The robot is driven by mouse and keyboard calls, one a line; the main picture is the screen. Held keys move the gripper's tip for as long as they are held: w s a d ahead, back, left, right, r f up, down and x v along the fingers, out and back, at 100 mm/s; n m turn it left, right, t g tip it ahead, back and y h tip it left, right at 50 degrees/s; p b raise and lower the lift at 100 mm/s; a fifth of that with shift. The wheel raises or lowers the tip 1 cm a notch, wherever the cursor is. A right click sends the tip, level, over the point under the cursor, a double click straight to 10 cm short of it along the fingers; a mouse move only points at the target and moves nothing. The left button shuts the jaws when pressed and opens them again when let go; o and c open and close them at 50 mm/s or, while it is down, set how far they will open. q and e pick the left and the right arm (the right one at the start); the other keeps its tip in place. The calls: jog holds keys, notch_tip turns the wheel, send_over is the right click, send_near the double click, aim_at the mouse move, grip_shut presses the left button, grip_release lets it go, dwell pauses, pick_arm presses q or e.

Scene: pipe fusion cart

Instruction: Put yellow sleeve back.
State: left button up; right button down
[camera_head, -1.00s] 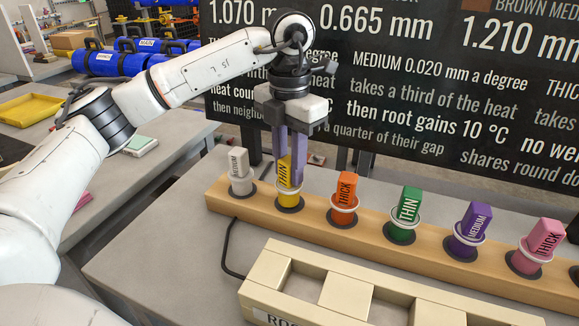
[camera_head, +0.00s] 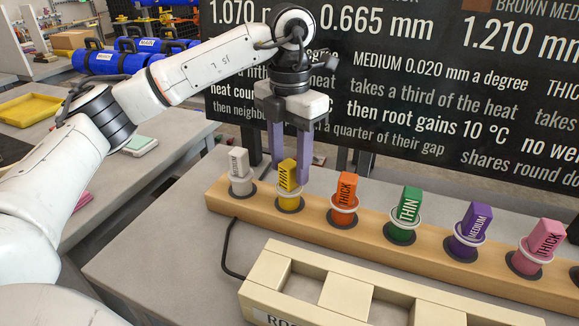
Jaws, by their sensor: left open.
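The yellow sleeve (camera_head: 288,176), marked THIN, stands in its holder on the wooden rack, second from the left, between the white MEDIUM sleeve (camera_head: 238,164) and the orange THICK sleeve (camera_head: 345,190). My left gripper (camera_head: 289,162) is open, its two purple fingers pointing down. The fingers are just behind the yellow sleeve in the picture, one to each side of it, and the sleeve stands in front of them without being held. My right gripper is not in view.
The wooden rack (camera_head: 317,222) also holds green (camera_head: 408,206), purple (camera_head: 472,226) and pink (camera_head: 540,240) sleeves. A cream tray (camera_head: 285,303) with open compartments lies in front. A black lettered board (camera_head: 440,90) stands behind. A black cable runs left of the tray.

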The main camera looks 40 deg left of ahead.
pick_arm(q)
notch_tip(320, 180, up, 11)
jog(key=p, duration=0.2)
jog(key=shift+f, duration=0.1)
